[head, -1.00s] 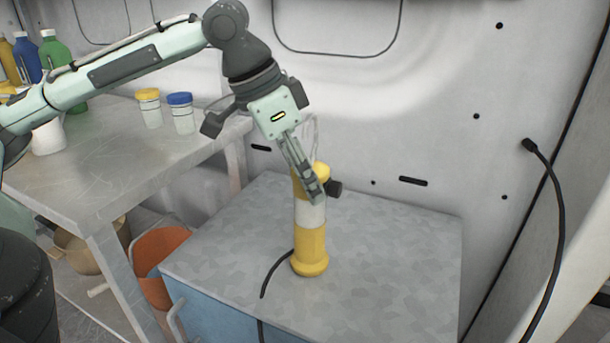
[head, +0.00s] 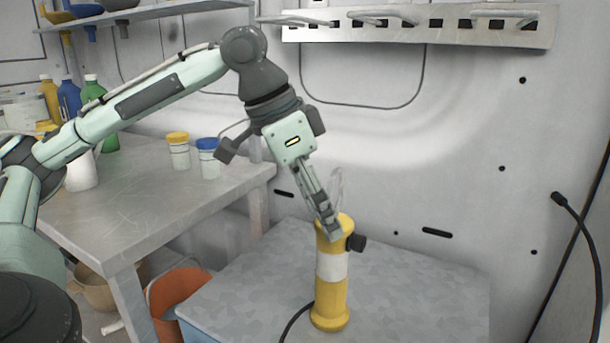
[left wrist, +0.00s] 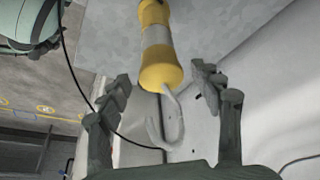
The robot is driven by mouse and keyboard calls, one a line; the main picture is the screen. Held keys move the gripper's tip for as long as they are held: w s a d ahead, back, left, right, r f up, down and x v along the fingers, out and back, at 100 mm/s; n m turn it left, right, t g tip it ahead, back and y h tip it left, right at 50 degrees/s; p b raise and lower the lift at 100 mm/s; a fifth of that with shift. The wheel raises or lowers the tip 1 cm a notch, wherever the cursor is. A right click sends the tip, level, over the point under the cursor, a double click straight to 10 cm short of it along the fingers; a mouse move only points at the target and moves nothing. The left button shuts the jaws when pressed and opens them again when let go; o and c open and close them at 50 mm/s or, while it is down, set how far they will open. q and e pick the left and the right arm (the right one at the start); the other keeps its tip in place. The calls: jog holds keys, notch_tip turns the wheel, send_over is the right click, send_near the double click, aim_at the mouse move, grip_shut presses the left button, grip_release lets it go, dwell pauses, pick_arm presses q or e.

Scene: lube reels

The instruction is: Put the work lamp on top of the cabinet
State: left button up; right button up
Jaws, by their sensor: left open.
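The work lamp (head: 331,290) is a yellow cylinder with a white band, a black knob on its side and a pale hook on top. It stands upright on the grey mottled top of the cabinet (head: 430,290). My left gripper (head: 330,214) is at the lamp's upper end, its fingers overlapping the lamp's top in the head view. In the left wrist view the gripper (left wrist: 160,90) is open, with the hook between its fingers and the lamp's yellow body (left wrist: 160,70) extending beyond the fingertips. My right gripper is not in view.
A metal workbench (head: 130,215) with bottles and two lidded jars stands left of the cabinet. An orange bucket (head: 178,288) is below it. A rack (head: 420,28) is on the back wall. A black cable (head: 585,225) hangs at right. The cabinet top right of the lamp is clear.

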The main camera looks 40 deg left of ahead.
pick_arm(q)
jog(key=v, duration=0.8)
jog(key=shift+r, duration=0.1)
